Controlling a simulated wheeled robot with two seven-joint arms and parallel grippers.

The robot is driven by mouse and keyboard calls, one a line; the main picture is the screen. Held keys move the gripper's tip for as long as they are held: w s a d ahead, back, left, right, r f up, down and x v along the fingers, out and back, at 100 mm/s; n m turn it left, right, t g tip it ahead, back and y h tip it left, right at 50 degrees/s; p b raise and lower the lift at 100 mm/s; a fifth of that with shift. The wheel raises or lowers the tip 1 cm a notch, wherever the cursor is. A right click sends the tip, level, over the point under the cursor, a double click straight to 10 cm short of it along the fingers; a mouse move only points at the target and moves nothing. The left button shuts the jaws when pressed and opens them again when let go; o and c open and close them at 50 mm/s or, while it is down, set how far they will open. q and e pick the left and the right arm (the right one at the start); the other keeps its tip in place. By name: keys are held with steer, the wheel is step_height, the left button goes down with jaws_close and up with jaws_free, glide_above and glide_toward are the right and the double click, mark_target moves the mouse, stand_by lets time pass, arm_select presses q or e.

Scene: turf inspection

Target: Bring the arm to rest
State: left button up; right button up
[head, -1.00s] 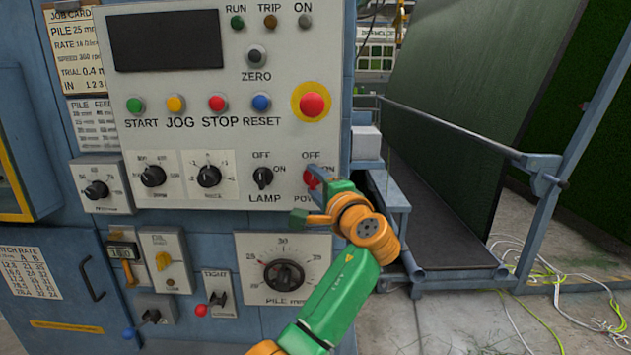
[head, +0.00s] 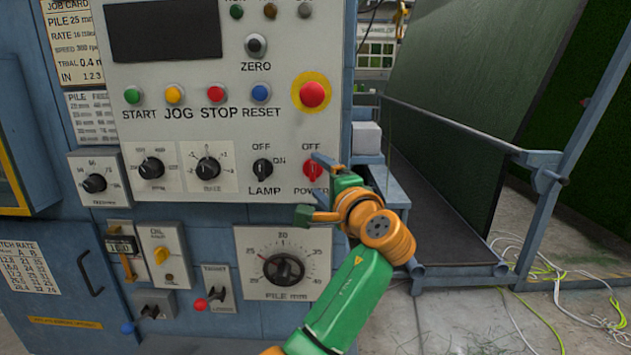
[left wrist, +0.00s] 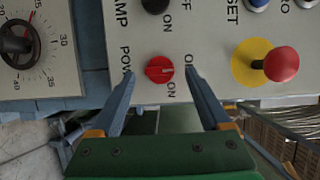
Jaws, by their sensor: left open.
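My left gripper (head: 312,188) is open and empty in front of the panel's lower right, by the red POWER knob (head: 312,169). In the left wrist view the fingers stand apart on either side of the knob (left wrist: 159,69) in the picture, with the gripper (left wrist: 160,74) holding nothing. A gap between fingertips and knob seems to show, but its depth is hard to judge. The knob's grip lines up with the OFF label. My right gripper is not in view.
The control panel (head: 225,130) carries a black LAMP knob (head: 262,169), a red emergency button (head: 312,94) and a PILE dial (head: 284,269). A blue rail frame (head: 455,128) stands to the right. Cables (head: 560,285) lie on the floor there.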

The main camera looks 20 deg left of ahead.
arm_select(q)
steer(key=b+v, duration=0.1)
steer(key=v, duration=0.3)
steer(key=shift+s+d, duration=0.2)
steer(key=shift+s, duration=0.05)
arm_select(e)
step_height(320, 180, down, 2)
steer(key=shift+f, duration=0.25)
